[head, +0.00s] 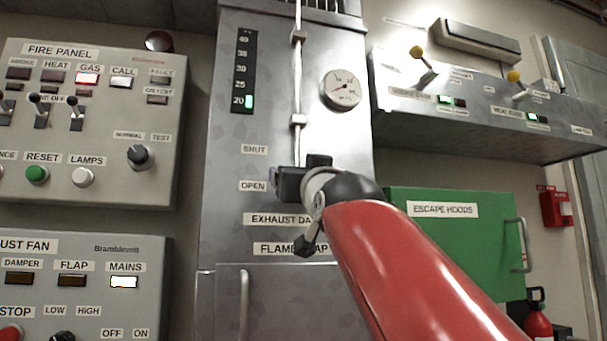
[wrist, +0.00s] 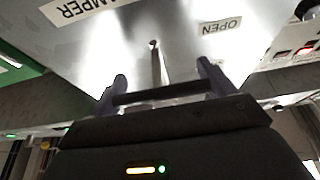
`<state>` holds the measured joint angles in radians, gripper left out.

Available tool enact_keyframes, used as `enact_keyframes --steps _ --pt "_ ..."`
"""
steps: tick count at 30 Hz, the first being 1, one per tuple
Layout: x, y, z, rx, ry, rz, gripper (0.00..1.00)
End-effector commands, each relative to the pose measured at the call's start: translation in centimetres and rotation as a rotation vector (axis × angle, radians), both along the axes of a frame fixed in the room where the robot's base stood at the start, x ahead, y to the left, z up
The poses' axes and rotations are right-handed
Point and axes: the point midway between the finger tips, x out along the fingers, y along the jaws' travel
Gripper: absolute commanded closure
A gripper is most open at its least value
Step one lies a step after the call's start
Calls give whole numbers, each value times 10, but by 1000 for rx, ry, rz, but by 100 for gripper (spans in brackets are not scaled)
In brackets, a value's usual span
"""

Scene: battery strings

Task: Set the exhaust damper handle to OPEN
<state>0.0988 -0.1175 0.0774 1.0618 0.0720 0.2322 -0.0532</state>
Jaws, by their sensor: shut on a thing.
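The vertical exhaust damper rod (head: 297,85) runs down the front of the grey metal cabinet (head: 225,215) and passes behind my gripper (head: 288,182). In the head view my gripper is level with the OPEN label (head: 253,186) and below the SHUT label (head: 255,149). It hides most of the handle. In the wrist view my gripper (wrist: 160,75) faces the cabinet, with a metal stem (wrist: 157,62) between its fingers and a dark crossbar (wrist: 160,95) spanning them. My gripper is shut on the handle. The EXHAUST DAMPER label (head: 280,219) is partly covered by my arm.
A fire panel (head: 184,80) with a lit GAS lamp and an exhaust fan panel (head: 150,285) with MAINS lit and DAMPER dark are left. A sloped lever console (head: 480,125) and a green ESCAPE HOODS box (head: 480,250) are right. A round gauge (head: 341,88) sits above.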

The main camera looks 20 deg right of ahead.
Motion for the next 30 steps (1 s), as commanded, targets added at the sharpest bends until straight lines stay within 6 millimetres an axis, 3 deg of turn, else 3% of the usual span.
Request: enact_keyframes --steps 1,10,11,14,23,30 --pt "0 0 -7 0 4 1 59" --pt "2 0 -7 0 10 1 59" --pt "2 0 -7 0 10 1 14" --pt "1 0 -6 0 8 0 1" --pt "-4 0 -6 0 3 1 0" --pt "-40 1 -22 -1 2 1 0"
